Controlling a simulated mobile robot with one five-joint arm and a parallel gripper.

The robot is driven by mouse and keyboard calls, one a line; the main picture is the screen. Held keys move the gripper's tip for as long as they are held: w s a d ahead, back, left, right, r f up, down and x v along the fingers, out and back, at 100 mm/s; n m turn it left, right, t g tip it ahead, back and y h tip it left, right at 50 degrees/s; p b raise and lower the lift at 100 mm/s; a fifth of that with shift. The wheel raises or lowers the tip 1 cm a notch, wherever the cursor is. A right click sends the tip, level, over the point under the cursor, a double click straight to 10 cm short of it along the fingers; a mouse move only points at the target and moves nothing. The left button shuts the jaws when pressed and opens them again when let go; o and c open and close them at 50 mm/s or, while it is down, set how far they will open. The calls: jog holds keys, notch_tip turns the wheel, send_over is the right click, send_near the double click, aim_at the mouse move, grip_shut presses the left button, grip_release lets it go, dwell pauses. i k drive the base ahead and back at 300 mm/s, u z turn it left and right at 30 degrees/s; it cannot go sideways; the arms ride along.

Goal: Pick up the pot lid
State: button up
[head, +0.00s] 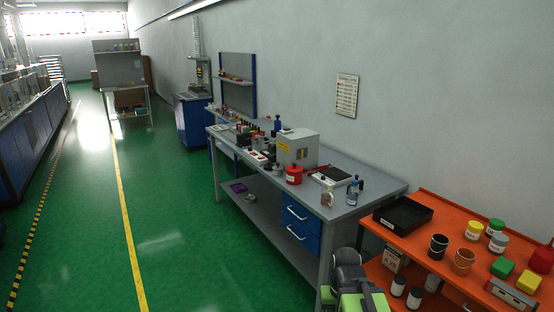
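A small red pot (293,176) stands on the grey workbench, in front of the light grey machine box. Its top looks like a red lid (293,168), but it is too small to tell whether the lid is a separate piece. No loose lid can be made out for certain. Green and dark grey parts of my arm show at the bottom, right of centre, well in front of the red pot. My gripper's fingers do not show.
The grey workbench (374,188) also holds a white-topped device (330,177) and small bottles. An orange table (404,235) at the right carries a black tray (403,214) and several pots and jars. The green floor (180,225) left of the workbench is clear.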

aim_at(269, 165)
jog(key=u, duration=0.35)
jog(key=i, duration=2.25)
jog(key=u, duration=0.85)
jog(key=i, duration=1.9)
jog(key=u, duration=0.4)
